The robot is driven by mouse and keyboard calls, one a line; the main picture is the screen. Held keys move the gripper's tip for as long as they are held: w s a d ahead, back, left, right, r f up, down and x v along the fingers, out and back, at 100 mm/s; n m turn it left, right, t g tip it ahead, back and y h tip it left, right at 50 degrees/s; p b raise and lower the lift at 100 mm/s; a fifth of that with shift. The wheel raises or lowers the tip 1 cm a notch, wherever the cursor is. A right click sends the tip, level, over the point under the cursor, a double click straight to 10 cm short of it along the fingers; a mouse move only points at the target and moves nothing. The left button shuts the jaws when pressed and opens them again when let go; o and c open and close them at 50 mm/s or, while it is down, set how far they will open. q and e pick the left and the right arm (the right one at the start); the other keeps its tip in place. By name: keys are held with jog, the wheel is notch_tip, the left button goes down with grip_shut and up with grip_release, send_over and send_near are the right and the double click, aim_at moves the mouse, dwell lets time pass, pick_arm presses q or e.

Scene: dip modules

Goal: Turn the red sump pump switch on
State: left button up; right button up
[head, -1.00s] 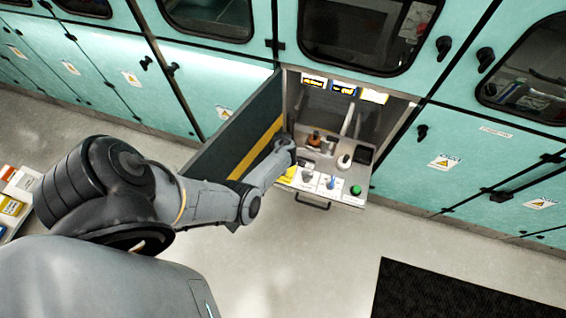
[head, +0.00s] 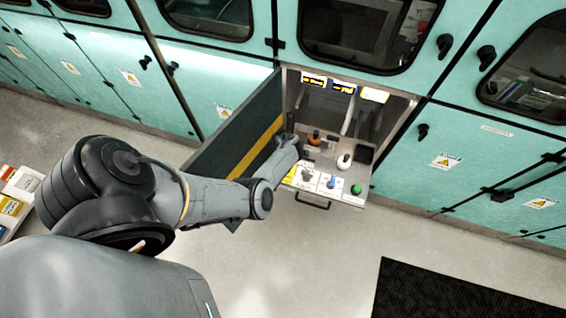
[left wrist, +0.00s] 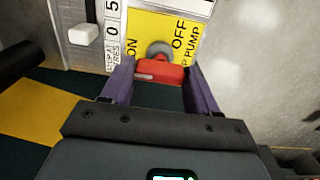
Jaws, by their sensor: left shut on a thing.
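In the left wrist view the red sump pump switch (left wrist: 160,72) sits on a yellow plate (left wrist: 150,24) with ON at the left, OFF at the upper right and PUMP lettering. Its red handle lies crosswise between the purple fingers of my left gripper (left wrist: 160,82), which is shut on it. I cannot tell which label the switch is set to. In the head view my left arm reaches into the open cabinet bay, and the arm hides the switch. A bit of the yellow plate (head: 290,174) shows beside the arm. My right gripper is not in view.
The pulled-out panel also carries a blue switch (head: 331,182), a green button (head: 356,189) and a white-topped knob (head: 344,161). A white switch (left wrist: 84,34) is near the gripper.

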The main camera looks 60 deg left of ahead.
pick_arm(q)
jog(key=o, duration=1.1)
jog(key=shift+c, duration=0.2)
notch_tip(320, 180, up, 11)
jog(key=p, duration=0.3)
jog(key=shift+p, duration=0.35)
jog(key=shift+f, duration=0.1)
